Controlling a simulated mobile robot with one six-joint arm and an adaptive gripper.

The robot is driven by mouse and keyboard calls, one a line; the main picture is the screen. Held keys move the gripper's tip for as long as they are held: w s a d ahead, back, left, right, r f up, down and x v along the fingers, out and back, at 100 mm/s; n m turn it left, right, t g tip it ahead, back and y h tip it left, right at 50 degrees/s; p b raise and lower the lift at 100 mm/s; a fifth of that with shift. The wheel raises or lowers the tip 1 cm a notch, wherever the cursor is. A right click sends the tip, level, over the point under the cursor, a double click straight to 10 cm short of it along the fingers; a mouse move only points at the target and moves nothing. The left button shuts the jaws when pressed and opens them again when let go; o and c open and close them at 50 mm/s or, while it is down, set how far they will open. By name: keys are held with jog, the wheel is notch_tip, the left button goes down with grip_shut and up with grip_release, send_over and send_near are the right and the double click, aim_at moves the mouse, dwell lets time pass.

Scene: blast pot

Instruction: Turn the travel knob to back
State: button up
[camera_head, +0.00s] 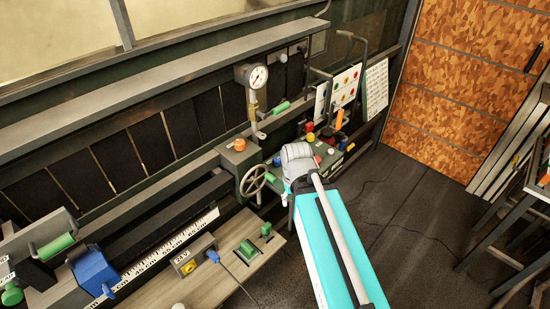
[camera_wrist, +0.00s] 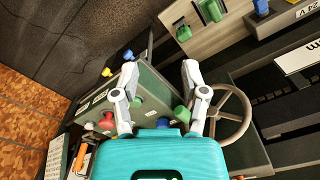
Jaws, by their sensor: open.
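My gripper (camera_wrist: 160,78) is open and empty in the wrist view, its two fingers apart above the edge of a green control panel (camera_wrist: 152,90). A small green knob (camera_wrist: 137,102) sits on this panel beside the left finger. A larger green knob (camera_wrist: 182,113) shows beside the right finger, close to the handwheel. I cannot tell which control is the travel knob, or read its setting. In the head view my gripper (camera_head: 288,190) is over the near left end of the control panel (camera_head: 327,157), and my arm hides part of it.
A spoked handwheel (camera_head: 253,179) stands just left of my gripper; it also shows in the wrist view (camera_wrist: 230,115). A wooden board (camera_head: 232,262) with green switches lies nearer.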

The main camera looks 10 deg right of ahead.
aim_at(277, 159)
jog(key=shift+d, duration=0.25)
jog(key=o, duration=0.4)
jog(key=shift+w+d, duration=0.1)
jog(key=shift+w, duration=0.15)
jog(key=shift+c, duration=0.2)
jog(key=shift+o, duration=0.3)
jog(key=w+r+n+t+p, duration=0.1)
jog(key=w+r+t, duration=0.2)
jog(key=w, duration=2)
jog(key=shift+w+d+n+t+y+p, duration=0.15)
jog(key=shift+d+n+t+y+p, duration=0.25)
jog(key=shift+t, duration=0.4)
jog(key=shift+r, duration=0.1)
jog(key=b+x, duration=1.2)
jog(key=x, duration=0.1)
jog(key=shift+f+b, duration=0.35)
jog(key=shift+f, duration=0.1)
